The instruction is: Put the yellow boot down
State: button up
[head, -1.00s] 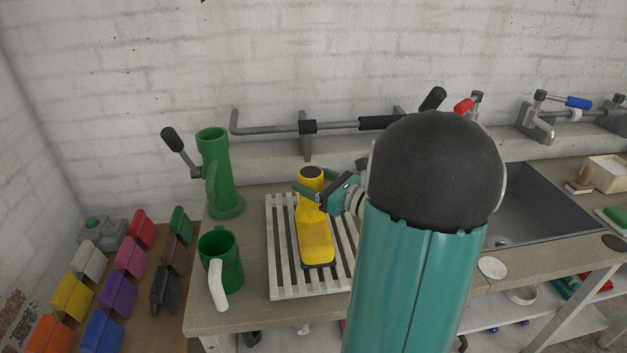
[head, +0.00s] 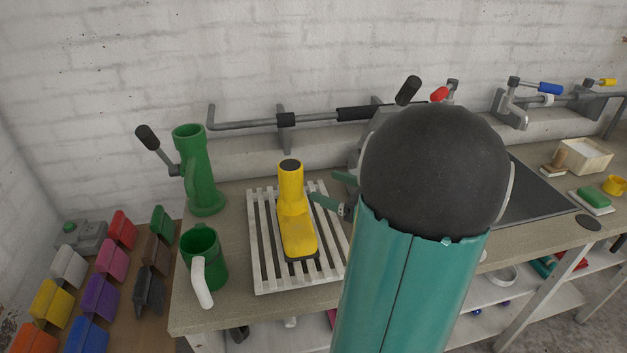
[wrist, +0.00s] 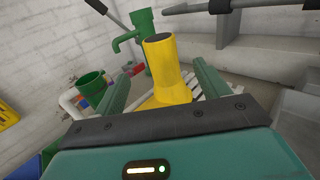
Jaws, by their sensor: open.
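The yellow boot (head: 293,215) stands upright on a white slatted rack (head: 265,262) on the counter, its dark opening up and its toe towards the front. My gripper (head: 328,190) is open, just right of the boot's shaft and apart from it; my arm hides part of it. In the wrist view the boot (wrist: 165,70) stands ahead of and between the two spread green fingers (wrist: 160,85), with nothing held. The boot's toe is hidden there by the gripper body.
A green pump (head: 193,170) and a green mug with a white handle (head: 205,250) stand left of the rack. A wall-side pipe (head: 250,123) runs behind. The sink (head: 530,190) lies right. Coloured blocks (head: 100,295) lie lower left.

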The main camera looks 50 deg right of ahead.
jog(key=w+a+f+n+g+y, duration=0.1)
jog(key=a+n+g+y, duration=0.4)
jog(key=a+n+g, duration=1.35)
jog(key=s+a+r+n+t+h, duration=0.1)
jog(key=s+a+n+t+h, duration=0.1)
jog(key=a+n, duration=0.5)
jog(key=s+a+r+n+t+h, duration=0.1)
jog(key=s+a+n+t+h, duration=0.2)
jog(key=a+n+h, duration=0.3)
jog(key=shift+a+r+n+t, duration=0.45)
jog(key=shift+n+t, duration=0.3)
jog(key=shift+n, duration=0.4)
jog(key=shift+s, duration=0.15)
